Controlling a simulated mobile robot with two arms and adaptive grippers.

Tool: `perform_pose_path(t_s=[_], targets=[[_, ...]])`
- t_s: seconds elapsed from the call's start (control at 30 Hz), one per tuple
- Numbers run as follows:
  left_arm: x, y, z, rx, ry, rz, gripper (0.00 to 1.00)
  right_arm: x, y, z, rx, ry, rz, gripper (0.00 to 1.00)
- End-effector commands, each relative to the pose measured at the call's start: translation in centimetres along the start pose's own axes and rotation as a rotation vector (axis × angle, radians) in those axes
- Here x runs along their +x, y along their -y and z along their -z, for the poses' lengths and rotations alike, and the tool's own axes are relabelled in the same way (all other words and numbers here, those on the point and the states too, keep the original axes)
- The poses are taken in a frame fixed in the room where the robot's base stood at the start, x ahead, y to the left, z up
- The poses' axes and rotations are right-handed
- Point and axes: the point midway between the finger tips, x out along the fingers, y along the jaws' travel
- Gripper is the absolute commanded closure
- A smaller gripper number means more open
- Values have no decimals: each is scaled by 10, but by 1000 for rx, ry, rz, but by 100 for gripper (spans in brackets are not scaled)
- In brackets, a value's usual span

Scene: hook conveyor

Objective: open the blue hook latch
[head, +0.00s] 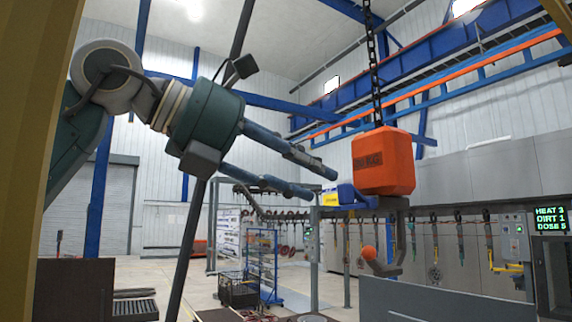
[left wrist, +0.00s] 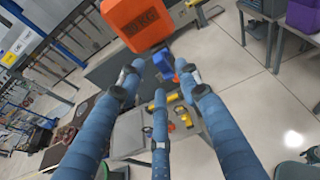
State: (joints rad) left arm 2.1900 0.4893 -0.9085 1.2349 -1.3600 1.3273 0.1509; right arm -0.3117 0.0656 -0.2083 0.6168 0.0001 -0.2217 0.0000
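An orange hoist block (head: 383,162) hangs on a dark chain, with a dark hook (head: 386,262) below it. An orange ball (head: 369,253) sits at the hook's tip. A blue part (head: 352,196), which looks like the latch, juts left from under the block. My left gripper (head: 325,183) points right, its fingers spread and empty, just left of the blue part. In the left wrist view the open fingers (left wrist: 160,82) reach toward the blue latch (left wrist: 163,62), below the orange block (left wrist: 137,22). Contact cannot be told. My right gripper is not in view.
A grey panel (head: 440,303) stands low in front, below the hook. Behind are a blue wheeled rack (head: 262,262) and a row of hanging hooks. A control box (head: 514,238) and a green display (head: 550,218) are at the right. Space around the gripper looks clear.

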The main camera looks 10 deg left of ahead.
Motion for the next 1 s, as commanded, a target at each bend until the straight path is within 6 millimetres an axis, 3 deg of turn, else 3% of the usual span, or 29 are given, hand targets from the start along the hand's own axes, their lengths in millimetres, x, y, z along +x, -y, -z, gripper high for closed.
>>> perform_pose_path(t_s=[0.2, 0.37, 0.63, 1.0], targets=[[27, 0, -1, 1, -1, 0, 66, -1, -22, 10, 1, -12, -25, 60], [44, 0, -1, 0, 0, 1, 66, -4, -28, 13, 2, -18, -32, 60], [60, 0, -1, 1, 2, -1, 66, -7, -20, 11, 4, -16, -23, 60], [64, -1, 0, 1, 1, -2, 67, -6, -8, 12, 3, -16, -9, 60]])
